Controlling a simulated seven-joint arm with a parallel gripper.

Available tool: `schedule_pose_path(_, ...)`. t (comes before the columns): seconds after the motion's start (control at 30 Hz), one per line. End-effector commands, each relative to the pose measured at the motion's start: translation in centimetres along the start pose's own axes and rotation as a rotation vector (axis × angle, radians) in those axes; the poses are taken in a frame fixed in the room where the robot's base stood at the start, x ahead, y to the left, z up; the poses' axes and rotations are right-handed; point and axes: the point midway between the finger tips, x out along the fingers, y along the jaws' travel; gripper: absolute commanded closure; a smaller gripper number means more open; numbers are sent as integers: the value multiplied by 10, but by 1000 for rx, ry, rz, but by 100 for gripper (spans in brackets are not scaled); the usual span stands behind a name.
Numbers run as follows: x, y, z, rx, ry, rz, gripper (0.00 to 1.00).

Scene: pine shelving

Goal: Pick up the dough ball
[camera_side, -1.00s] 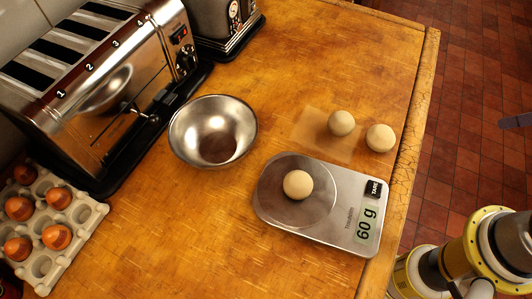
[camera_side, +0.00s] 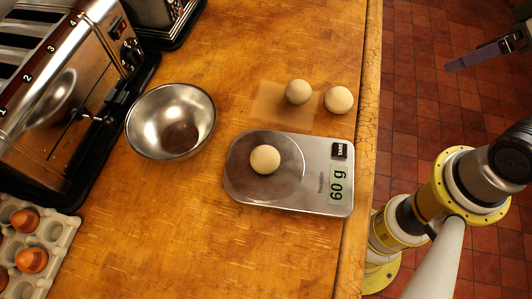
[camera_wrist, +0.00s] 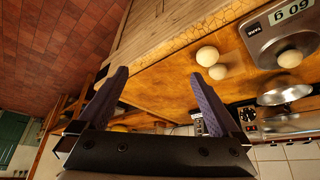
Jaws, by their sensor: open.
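Three pale dough balls show in the side view. One dough ball (camera_side: 265,159) sits on the round plate of the kitchen scale (camera_side: 311,201), which reads 60 g. A second dough ball (camera_side: 298,92) rests on a sheet of parchment (camera_side: 270,102). A third dough ball (camera_side: 338,100) is just right of it, near the counter's edge. My gripper (camera_side: 457,65) is at the upper right, over the floor side and apart from all the balls. In the wrist view my gripper (camera_wrist: 158,78) has its two purple fingers spread, with nothing between them.
A steel bowl (camera_side: 170,121) stands left of the scale on the wooden counter (camera_side: 215,60). A toaster (camera_side: 85,75) and an egg tray (camera_side: 50,240) with brown eggs are farther left. The counter's right edge drops to a red tiled floor (camera_side: 425,100).

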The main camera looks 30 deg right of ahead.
Motion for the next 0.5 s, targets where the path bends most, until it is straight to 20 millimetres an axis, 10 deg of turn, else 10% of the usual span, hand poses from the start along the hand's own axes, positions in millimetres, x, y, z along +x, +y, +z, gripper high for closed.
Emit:
schedule_pose_path(0.3, -2, -1, 0, -90, -5, -3, 0)
schedule_pose_path(0.5, -21, -15, -47, -365, 6, -49, 0)
